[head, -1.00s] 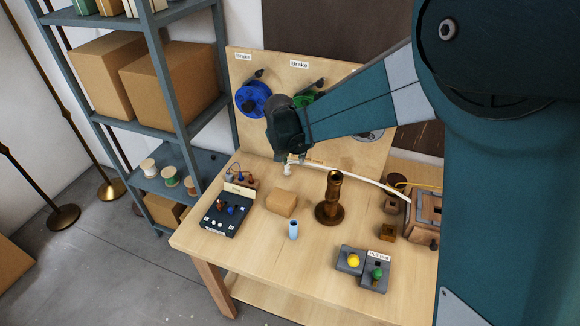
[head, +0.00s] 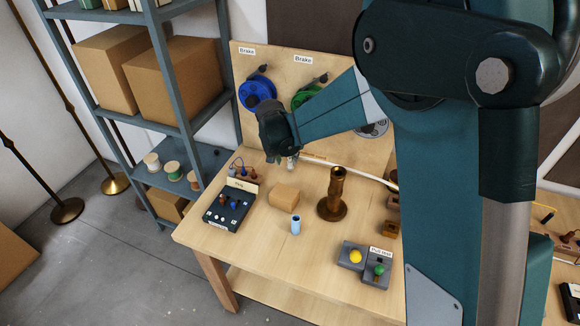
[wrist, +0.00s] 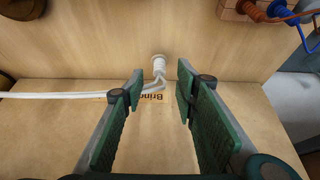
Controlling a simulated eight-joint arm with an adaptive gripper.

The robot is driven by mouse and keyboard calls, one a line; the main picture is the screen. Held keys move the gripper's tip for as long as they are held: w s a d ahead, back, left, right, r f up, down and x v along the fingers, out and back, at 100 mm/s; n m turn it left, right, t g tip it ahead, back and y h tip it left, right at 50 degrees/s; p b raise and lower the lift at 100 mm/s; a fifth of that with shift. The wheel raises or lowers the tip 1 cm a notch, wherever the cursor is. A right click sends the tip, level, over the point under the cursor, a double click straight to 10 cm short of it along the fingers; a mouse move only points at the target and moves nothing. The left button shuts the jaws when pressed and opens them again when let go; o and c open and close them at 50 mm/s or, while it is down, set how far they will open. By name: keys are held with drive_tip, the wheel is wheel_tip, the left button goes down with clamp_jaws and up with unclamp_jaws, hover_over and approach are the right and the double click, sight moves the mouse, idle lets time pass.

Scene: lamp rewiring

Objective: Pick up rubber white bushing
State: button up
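The white rubber bushing (wrist: 159,64) stands on the wooden bench at the far end of the white cord (wrist: 60,95) in the wrist view. It lies straight ahead, between the lines of my two fingers and just beyond their tips. My gripper (wrist: 160,86) is open and empty, with its green pads spread apart. In the head view the bushing (head: 291,164) shows small and partly hidden below my gripper (head: 289,150). I cannot tell whether the fingers touch it there.
A brass lamp column (head: 335,192), a tan block (head: 284,196) and a light blue cylinder (head: 295,225) stand on the bench. A dark switch panel (head: 229,209) is at left. The upright board (head: 240,85) with blue and green reels rises behind. A printed label lies near the bushing.

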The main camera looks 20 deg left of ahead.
sight(290, 162)
drive_tip(key=shift+w+f, duration=0.2)
drive_tip(key=shift+f, duration=0.25)
drive_tip(key=shift+f, duration=0.1)
drive_tip(key=shift+x, duration=2.5)
drive_tip(key=shift+w, duration=0.2)
drive_tip(key=shift+c, duration=0.5)
drive_tip(key=c, duration=0.6)
